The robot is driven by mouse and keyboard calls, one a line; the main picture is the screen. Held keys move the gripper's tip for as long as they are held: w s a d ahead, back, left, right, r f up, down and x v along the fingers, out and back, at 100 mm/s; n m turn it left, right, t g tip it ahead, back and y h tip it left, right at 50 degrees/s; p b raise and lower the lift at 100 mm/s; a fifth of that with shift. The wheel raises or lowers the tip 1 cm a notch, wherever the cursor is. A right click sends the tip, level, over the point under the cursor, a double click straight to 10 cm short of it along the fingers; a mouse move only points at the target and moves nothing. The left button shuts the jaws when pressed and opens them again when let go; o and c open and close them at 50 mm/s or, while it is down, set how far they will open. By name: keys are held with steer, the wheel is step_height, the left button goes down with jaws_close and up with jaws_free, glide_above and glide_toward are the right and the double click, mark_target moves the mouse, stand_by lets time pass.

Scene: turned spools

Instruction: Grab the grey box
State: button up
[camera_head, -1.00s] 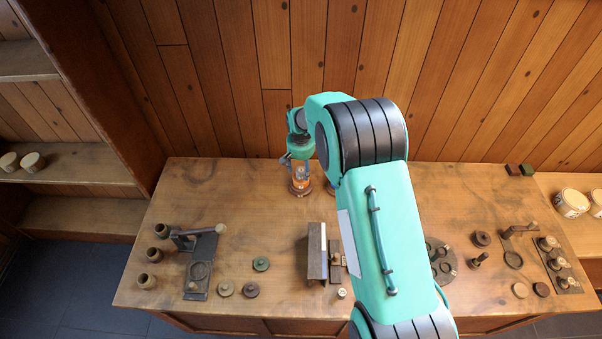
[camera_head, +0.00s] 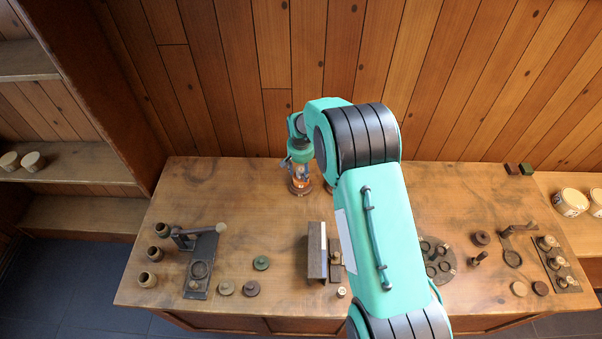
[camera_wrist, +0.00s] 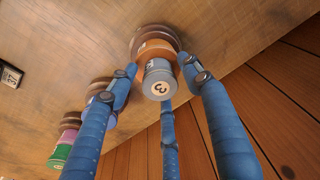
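In the head view my gripper (camera_head: 300,160) is over the stack (camera_head: 300,187) at the table's back edge, and the grey piece is mostly hidden there.
In the wrist view, a brown spool (camera_wrist: 98,88) and a pink and green stack (camera_wrist: 63,145) stand left of my gripper. A dark upright block (camera_head: 316,252), a lever fixture (camera_head: 201,265) and small discs sit nearer the table's front. The table's back left is clear.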

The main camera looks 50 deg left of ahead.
mark_target(301, 169)
steer(key=c, duration=0.6)
steer(key=shift+r, duration=0.1)
steer(key=shift+r+b, duration=0.4)
steer(key=shift+r, duration=1.1)
steer(key=shift+s+d+r, duration=0.15)
steer(key=shift+d, duration=0.1)
steer(key=s+d, duration=0.2)
steer(key=d, duration=0.2)
steer(key=s+d+r+b, duration=0.1)
steer(key=s+d, duration=0.2)
steer(key=d, duration=0.1)
steer(key=s+d+b, duration=0.1)
steer(key=s+d, duration=0.2)
steer(key=d, duration=0.1)
steer(key=shift+s+d+r, duration=0.25)
steer(key=shift+d, duration=0.15)
